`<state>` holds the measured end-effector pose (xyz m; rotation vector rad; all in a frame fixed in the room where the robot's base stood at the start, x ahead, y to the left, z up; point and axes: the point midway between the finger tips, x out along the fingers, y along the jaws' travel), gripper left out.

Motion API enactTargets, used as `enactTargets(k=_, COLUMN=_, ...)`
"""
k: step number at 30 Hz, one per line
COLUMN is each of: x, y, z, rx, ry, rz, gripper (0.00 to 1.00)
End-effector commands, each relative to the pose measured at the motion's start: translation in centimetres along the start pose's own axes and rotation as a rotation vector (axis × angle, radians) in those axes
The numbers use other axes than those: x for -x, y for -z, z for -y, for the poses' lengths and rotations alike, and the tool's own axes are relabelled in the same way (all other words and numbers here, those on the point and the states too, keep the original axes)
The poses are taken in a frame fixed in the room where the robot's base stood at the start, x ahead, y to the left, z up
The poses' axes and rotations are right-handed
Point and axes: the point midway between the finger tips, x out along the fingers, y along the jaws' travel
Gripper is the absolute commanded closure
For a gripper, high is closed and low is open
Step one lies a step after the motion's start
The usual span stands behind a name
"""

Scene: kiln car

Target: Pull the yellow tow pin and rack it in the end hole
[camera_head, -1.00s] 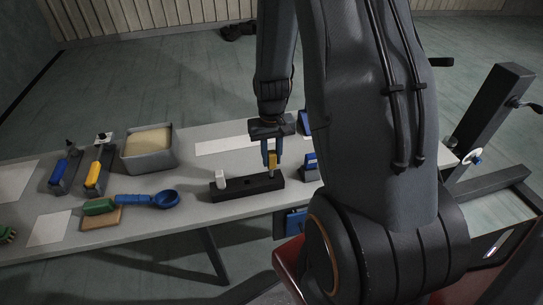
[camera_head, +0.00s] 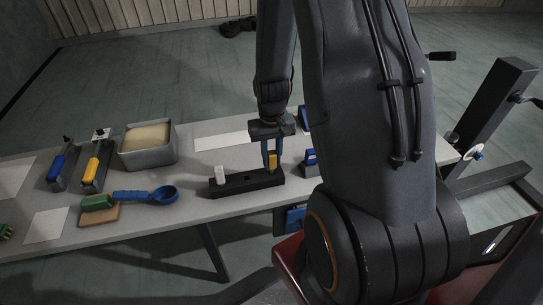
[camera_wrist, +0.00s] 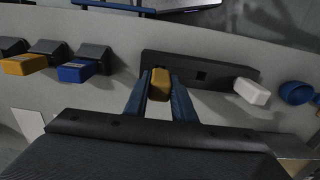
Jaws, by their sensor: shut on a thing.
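The yellow tow pin (camera_head: 272,161) is at the right end of a long black rack block (camera_head: 237,187) in the head view. My gripper (camera_head: 268,158) points down with its blue fingers shut on the pin. In the wrist view the yellow pin (camera_wrist: 160,84) is between the blue fingers (camera_wrist: 158,98), at the left end of the black block (camera_wrist: 220,71). The pin's lower end is hidden, so I cannot tell how deep it sits. A white pin (camera_head: 220,173) stands at the block's other end. A square hole (camera_wrist: 201,75) between them is empty.
Blue-fronted blocks (camera_head: 310,158) stand close right of the rack. The wrist view shows yellow (camera_wrist: 25,64) and blue (camera_wrist: 77,71) pieces beside the gripper.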

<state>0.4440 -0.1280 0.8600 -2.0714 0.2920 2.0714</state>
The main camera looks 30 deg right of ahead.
Motion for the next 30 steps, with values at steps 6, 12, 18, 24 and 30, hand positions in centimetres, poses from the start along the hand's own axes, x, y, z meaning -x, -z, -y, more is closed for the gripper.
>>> enactTargets(k=6, x=-0.6, y=0.0, z=0.0, rx=0.000, ry=0.000, rz=0.001, gripper=1.00)
enactTargets(k=12, x=-1.0, y=0.0, z=0.0, rx=0.000, ry=0.000, rz=0.001, gripper=1.00)
enactTargets(k=18, x=-1.5, y=0.0, z=0.0, rx=0.000, ry=0.000, rz=0.001, gripper=1.00)
enactTargets(k=24, x=-1.9, y=0.0, z=0.0, rx=0.000, ry=0.000, rz=0.001, gripper=1.00)
enactTargets(k=30, x=-2.3, y=0.0, z=0.0, rx=0.000, ry=0.000, rz=0.000, gripper=1.00)
